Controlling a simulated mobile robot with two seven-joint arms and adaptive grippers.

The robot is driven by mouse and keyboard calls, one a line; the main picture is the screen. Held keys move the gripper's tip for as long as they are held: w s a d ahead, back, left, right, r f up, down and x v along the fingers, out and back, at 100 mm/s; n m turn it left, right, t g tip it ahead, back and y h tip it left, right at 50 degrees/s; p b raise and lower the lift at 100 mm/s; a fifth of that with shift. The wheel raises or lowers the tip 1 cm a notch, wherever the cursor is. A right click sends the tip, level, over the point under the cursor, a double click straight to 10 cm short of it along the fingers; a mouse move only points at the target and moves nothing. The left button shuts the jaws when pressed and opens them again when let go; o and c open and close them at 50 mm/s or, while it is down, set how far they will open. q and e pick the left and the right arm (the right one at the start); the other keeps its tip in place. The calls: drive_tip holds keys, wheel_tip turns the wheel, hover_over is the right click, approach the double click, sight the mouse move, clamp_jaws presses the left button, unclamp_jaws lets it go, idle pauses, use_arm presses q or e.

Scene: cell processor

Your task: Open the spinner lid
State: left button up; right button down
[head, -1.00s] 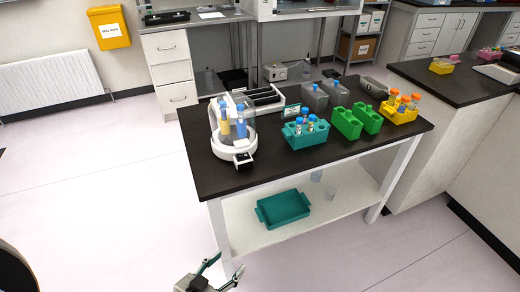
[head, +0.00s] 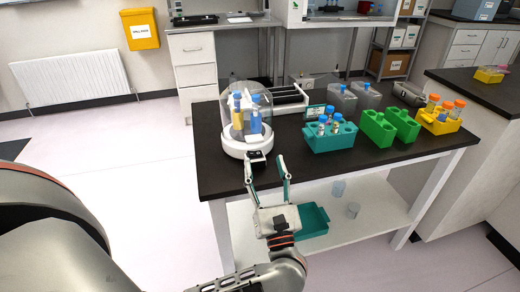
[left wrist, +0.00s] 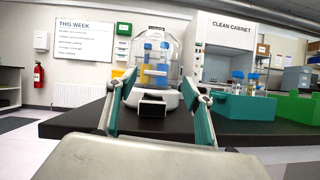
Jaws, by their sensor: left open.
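The spinner is a round white device at the front left of the dark table; its white base (head: 236,146) has a small black panel at the front. Its clear domed lid (head: 238,88) is down over blue-capped tubes with yellow and blue contents. The lid also shows in the left wrist view (left wrist: 172,40), straight ahead behind the fingers. My left gripper (head: 265,163) is open and empty at the table's front edge, just in front of the spinner's black panel (head: 257,157). Its two fingers (left wrist: 157,88) flank the spinner in the left wrist view, apart from the lid.
A teal tube rack (head: 330,142), green racks (head: 378,130) and a yellow rack (head: 438,124) stand right of the spinner. Grey containers (head: 343,100) are behind them. A teal tray (head: 312,220) lies on the lower shelf. Bare tabletop lies along the front edge.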

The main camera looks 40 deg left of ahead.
sight(256, 143)
use_arm(q)
drive_tip(key=shift+w+a+f+n+g, duration=0.25)
drive_tip(key=shift+a+f+n+g, duration=0.3)
drive_tip(key=shift+n, duration=0.25)
drive_tip(key=x, duration=0.5)
drive_tip(key=shift+w+a+r+p, duration=0.2)
drive_tip(key=shift+a+p, duration=0.1)
drive_tip(key=shift+w+a+r, duration=0.15)
drive_tip(key=shift+w+a, duration=0.1)
drive_tip(key=shift+a, duration=0.05)
drive_tip(key=shift+w+a+r, duration=0.1)
drive_tip(key=shift+w+a, duration=0.15)
drive_tip(key=shift+a, duration=0.05)
use_arm(e)
drive_tip(key=shift+s+f, duration=0.25)
drive_tip(key=shift+s, duration=0.1)
use_arm(q)
drive_tip(key=shift+c, duration=0.2)
